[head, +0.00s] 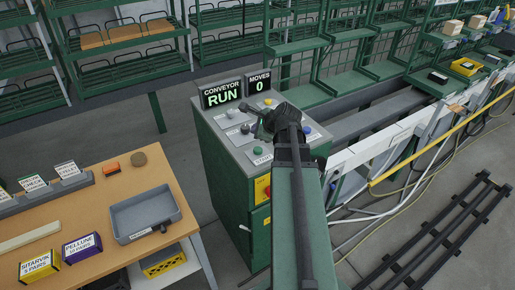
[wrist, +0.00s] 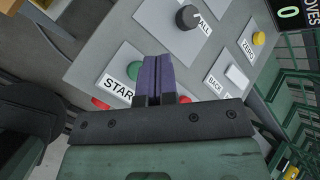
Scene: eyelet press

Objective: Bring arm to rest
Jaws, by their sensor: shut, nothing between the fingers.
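My gripper (wrist: 152,80) shows in the wrist view with its two purple fingers shut together and nothing between them. It is over the grey control panel (wrist: 110,35), close to the START label (wrist: 118,87); I cannot tell whether it touches the panel. A red button is partly hidden beside the fingers. In the head view my arm (head: 292,170) reaches over the right part of the green control console (head: 225,165), and my fingertips cannot be made out there.
Displays on the console read CONVEYOR RUN (head: 221,95) and MOVES 0 (head: 261,82). A black knob (wrist: 187,17), yellow button (wrist: 259,39) and white switch (wrist: 237,76) sit near my gripper. A wooden table (head: 95,215) with a grey tray (head: 145,214) is left; a conveyor (head: 385,150) is right.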

